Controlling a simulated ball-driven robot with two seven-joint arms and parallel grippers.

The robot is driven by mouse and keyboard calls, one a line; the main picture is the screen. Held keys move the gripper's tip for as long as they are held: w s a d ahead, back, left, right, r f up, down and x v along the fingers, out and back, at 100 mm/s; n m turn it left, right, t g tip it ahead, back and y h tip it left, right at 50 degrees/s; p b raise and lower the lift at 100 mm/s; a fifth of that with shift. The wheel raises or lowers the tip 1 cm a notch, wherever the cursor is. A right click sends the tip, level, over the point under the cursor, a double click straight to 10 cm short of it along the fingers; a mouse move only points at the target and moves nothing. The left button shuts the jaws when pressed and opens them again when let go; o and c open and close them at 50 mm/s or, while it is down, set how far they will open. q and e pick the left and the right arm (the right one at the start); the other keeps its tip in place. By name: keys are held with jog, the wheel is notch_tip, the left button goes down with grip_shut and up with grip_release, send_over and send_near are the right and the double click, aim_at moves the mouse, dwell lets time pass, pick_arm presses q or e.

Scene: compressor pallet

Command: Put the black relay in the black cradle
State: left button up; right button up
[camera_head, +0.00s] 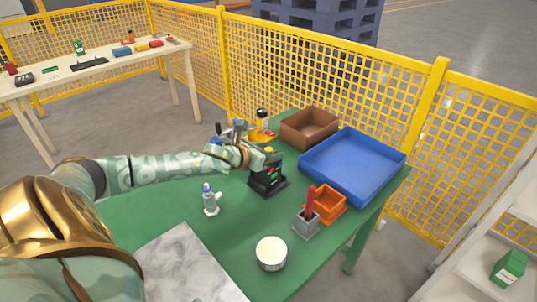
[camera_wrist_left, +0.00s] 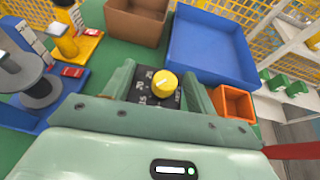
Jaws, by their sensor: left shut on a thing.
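The black relay with a yellow round knob (camera_wrist_left: 162,84) sits between the fingers of my left gripper (camera_wrist_left: 158,92), which is shut on it. In the head view the left gripper (camera_head: 257,156) is above the black cradle (camera_head: 267,187) on the green table. The relay (camera_head: 272,160) shows there as a dark block directly over the cradle. Whether it is seated or just above cannot be told. In the wrist view the cradle is hidden behind the relay and fingers. My right gripper is in neither view.
A brown bin (camera_head: 309,126), a blue tray (camera_head: 352,166) and an orange bin (camera_head: 326,203) stand to the right. A grey holder with a red-handled tool (camera_head: 308,214), a white round tub (camera_head: 271,253) and a small grey bottle (camera_head: 210,200) stand nearer. Yellow fencing (camera_head: 330,70) runs behind.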

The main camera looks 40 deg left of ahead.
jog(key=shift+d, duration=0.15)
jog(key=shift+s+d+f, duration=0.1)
pick_arm(q)
jog(key=o, duration=1.6)
jog(key=shift+f, duration=0.15)
jog(key=shift+s+r, duration=0.1)
jog(key=shift+r, duration=0.1)
jog(key=shift+p+v, duration=2.85)
jog(key=shift+v, duration=3.1)
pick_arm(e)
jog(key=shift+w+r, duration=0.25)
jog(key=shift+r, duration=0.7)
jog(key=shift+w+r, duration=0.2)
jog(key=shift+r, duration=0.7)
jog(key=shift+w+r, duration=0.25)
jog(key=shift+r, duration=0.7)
